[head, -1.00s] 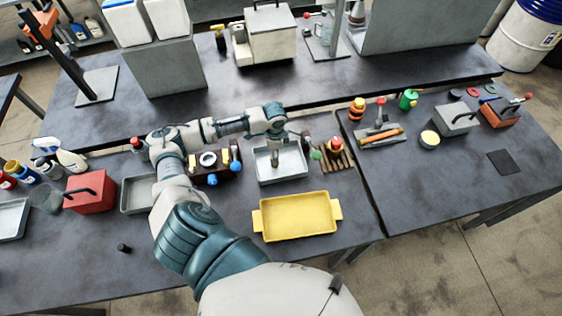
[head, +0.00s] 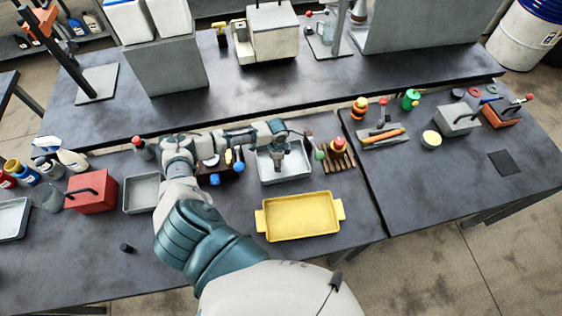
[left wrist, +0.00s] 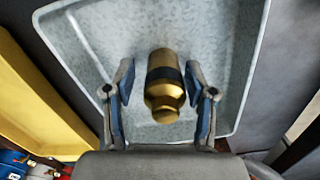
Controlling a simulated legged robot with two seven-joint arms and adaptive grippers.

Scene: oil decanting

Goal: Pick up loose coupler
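The loose coupler (left wrist: 165,85) is a brass cylinder with a dark band around its middle. In the left wrist view it lies in a grey metal tray (left wrist: 95,30), which also shows in the head view (head: 296,174). My left gripper (left wrist: 160,75) is open, with one blue-padded finger on each side of the coupler and a visible gap on both sides. In the head view my left gripper (head: 279,157) points down over the tray, and the coupler is hard to make out beneath it. My right gripper is not in view.
A yellow tray (head: 262,222) stands in front of the grey tray. A wooden rack (head: 345,162) with tools stands close to its right, and a dark holder (head: 205,174) with bottles to its left. A red box (head: 92,192) is farther left.

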